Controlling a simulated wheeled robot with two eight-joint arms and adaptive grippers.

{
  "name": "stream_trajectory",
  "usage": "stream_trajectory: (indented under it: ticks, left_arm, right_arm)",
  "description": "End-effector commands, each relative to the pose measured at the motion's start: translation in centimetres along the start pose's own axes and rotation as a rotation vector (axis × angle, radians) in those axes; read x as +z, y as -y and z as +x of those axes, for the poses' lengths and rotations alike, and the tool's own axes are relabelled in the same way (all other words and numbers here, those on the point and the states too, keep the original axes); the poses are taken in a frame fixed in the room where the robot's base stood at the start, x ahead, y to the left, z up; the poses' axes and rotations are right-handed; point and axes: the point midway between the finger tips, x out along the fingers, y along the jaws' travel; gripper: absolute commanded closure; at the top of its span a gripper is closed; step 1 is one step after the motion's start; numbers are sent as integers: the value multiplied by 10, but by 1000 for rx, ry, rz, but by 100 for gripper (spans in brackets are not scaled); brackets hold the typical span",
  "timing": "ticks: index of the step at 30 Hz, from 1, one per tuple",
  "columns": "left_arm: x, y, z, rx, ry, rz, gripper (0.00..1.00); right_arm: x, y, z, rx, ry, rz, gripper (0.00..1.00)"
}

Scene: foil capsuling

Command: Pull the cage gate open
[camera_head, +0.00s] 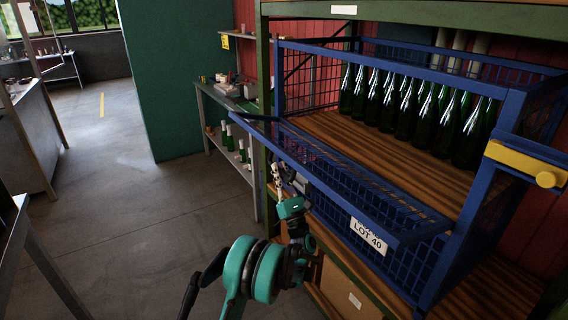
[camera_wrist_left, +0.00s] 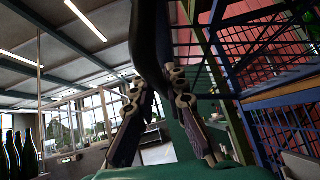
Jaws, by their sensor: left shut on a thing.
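The blue wire cage (camera_head: 515,105) stands on a wooden shelf, with rows of green bottles (camera_head: 410,105) inside. Its mesh gate (camera_head: 335,180) leans outward and down at the front, so the cage front stands open above it. A white "LOT 40" label (camera_head: 369,236) hangs on the gate. My left gripper (camera_head: 278,172) is at the gate's outer side, toward its left end, shut on the gate's rail as far as I can tell. In the left wrist view, its fingers (camera_wrist_left: 158,85) flank a dark bar; the exact contact is unclear. My right gripper is out of view.
A yellow latch (camera_head: 527,163) is on the cage's right post. The green rack post (camera_head: 263,110) stands close behind my left gripper. A side table (camera_head: 222,105) with bottles on its lower shelf is to the left. The floor (camera_head: 130,210) left of my arm is clear.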

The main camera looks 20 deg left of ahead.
Motion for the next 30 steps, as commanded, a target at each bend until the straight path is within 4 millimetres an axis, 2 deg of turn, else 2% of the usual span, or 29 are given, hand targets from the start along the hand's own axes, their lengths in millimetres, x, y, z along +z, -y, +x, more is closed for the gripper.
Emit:
stream_trajectory:
  ticks: [3, 12, 29, 30]
  left_arm:
    - [-16, 2, -17, 54, 0, -55, 100]
    - [-39, 6, -39, 141, 0, -143, 100]
    - [-44, 7, -44, 163, 0, -164, 100]
    - [-44, 7, -44, 163, 0, -164, 85]
  right_arm:
    - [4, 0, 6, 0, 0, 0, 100]
    - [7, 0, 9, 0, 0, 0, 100]
    - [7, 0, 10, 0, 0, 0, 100]
    - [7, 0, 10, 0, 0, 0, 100]
